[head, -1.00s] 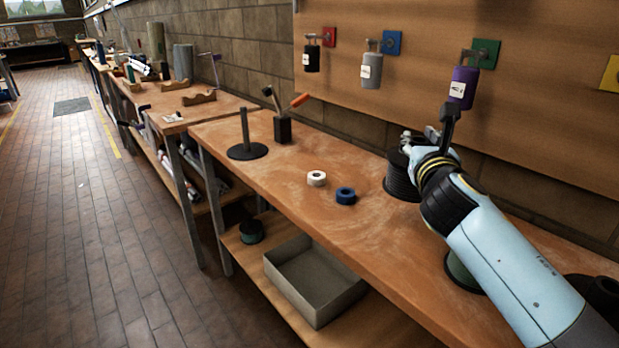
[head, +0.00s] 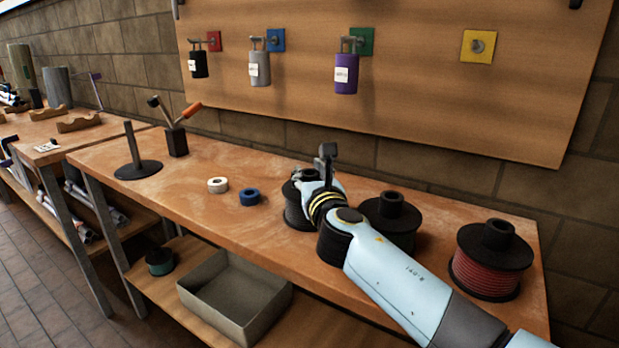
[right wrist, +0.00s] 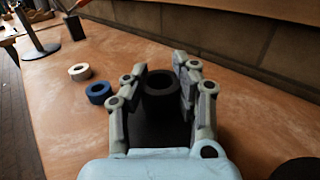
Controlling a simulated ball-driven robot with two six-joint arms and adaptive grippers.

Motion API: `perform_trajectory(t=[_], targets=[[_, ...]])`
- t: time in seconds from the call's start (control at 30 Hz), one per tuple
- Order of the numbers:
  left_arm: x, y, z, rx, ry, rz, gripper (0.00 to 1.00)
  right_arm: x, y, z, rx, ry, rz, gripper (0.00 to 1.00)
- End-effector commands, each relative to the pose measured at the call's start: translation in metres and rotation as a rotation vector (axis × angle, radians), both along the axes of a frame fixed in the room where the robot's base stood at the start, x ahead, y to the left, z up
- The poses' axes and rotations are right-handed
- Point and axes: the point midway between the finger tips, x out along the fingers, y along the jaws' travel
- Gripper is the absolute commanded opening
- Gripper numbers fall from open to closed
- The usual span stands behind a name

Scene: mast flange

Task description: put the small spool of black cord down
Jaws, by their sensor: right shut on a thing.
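The small spool of black cord (head: 299,210) is at the bench's middle, right of the blue ring. My right gripper (head: 322,172) is at its top, partly hiding it. In the right wrist view, the gripper (right wrist: 160,85) is shut on the spool's black hub (right wrist: 160,83), with its fingers on both sides. The spool looks upright. Its base appears at or very near the wooden bench top (head: 215,220); I cannot tell whether it bears on the bench. My left gripper is not in view.
A dark green spool (head: 390,223) and a red spool (head: 492,262) stand to the right. A white ring (head: 218,185) and blue ring (head: 249,197) lie left. Farther left stands an upright post on a round base (head: 138,169). A grey bin (head: 240,312) sits below.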

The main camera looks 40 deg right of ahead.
Motion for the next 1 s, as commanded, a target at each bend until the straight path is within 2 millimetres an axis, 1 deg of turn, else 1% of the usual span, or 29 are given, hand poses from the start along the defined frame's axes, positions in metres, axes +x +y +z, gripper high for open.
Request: perform_trajectory(t=[0.07, 0.17, 0.2, 0.37, 0.6, 0.7, 0.77, 0.87, 1.0], targets=[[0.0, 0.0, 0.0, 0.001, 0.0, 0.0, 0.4, 0.0, 0.0, 0.002, -0.001, -0.002, 0.0, 0.0], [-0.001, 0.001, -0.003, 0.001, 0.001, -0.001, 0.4, 0.0, 0.0, -0.002, -0.001, -0.002, 0.0, 0.0], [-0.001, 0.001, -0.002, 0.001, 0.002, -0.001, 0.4, 0.0, 0.0, -0.003, 0.0, 0.0, 0.0, 0.29], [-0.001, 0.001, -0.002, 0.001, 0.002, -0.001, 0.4, 0.0, 0.0, -0.002, 0.0, 0.0, 0.0, 0.49], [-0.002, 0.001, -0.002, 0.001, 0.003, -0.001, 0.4, 0.0, 0.0, -0.002, 0.0, 0.0, -0.001, 0.49], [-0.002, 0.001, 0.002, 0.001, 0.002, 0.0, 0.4, -0.001, 0.0, 0.003, 0.0, 0.0, 0.0, 0.49], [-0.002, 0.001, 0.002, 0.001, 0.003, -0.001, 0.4, -0.008, 0.003, 0.0, 0.001, 0.002, 0.0, 0.49], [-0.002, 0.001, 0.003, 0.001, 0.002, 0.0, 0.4, -0.025, 0.01, 0.0, 0.002, 0.002, 0.0, 0.49], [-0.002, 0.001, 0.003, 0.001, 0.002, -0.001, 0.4, -0.056, 0.023, -0.001, 0.002, 0.002, -0.001, 0.49]])
